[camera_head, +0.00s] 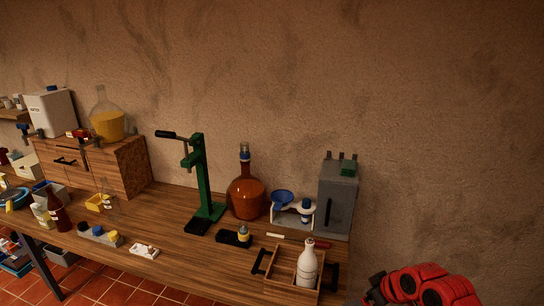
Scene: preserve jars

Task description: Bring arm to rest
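Part of my red and black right arm (424,287) shows at the bottom right edge, to the right of the bench and in front of the wall. Its rounded links are cut off by the bottom of the picture. No fingertips of my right gripper can be seen. My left arm and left gripper are not in view. The arm part in view appears clear of the bench and of the things on it.
A wooden bench (178,258) holds a green press (203,180), an amber flask (246,197), a grey box (338,197) and a wooden tray (284,291) with a white bottle (307,266). Drawers (119,168) stand at left. Bare wall fills the right.

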